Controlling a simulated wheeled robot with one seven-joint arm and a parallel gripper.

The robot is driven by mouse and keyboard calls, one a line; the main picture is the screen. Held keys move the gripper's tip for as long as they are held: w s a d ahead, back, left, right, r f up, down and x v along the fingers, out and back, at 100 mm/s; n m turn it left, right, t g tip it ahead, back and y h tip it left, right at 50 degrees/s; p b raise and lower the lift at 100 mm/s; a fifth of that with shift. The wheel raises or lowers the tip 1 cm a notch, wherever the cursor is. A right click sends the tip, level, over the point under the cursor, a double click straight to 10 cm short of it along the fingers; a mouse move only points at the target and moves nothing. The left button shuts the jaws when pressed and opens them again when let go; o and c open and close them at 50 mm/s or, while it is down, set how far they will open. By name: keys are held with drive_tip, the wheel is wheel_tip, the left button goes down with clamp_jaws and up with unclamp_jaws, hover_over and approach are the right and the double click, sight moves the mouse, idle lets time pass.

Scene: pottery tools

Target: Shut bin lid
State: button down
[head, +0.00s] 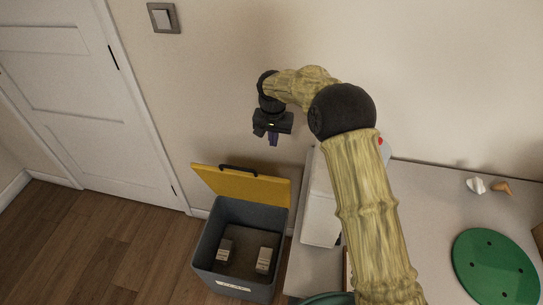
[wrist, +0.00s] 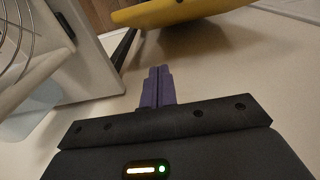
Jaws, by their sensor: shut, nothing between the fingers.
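The bin (head: 211,240) is a dark grey box on the floor, left of the table, with its yellow lid (head: 245,186) standing open and tilted back toward the wall. A dark handle sits on the lid's top edge. Two small pale-and-dark blocks (head: 264,260) lie inside the bin. My gripper (head: 273,141) is in the air above and slightly right of the lid, apart from it, pointing down. Its purple fingers (wrist: 157,86) are together and empty in the wrist view. The yellow lid (wrist: 180,12) shows at the top of the wrist view, beyond the fingertips.
A table (head: 420,190) stands right of the bin, carrying a green disc (head: 494,266), small white and orange items (head: 476,185) and a white box (head: 318,215) near the bin. A white door (head: 80,95) is at left. Wooden floor (head: 95,245) left of the bin is clear.

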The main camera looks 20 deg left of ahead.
drive_tip(key=shift+s+d+f+p, duration=0.15)
drive_tip(key=shift+s+f, duration=0.4)
drive_tip(key=shift+f, duration=1.25)
drive_tip(key=shift+s+f+p, duration=0.15)
drive_tip(key=shift+s+f, duration=0.35)
drive_tip(key=shift+f, duration=1.25)
drive_tip(key=shift+s+d+f+p, duration=0.15)
drive_tip(key=shift+s+f, duration=0.4)
drive_tip(key=shift+f, duration=1.25)
drive_tip(key=shift+f, duration=0.15)
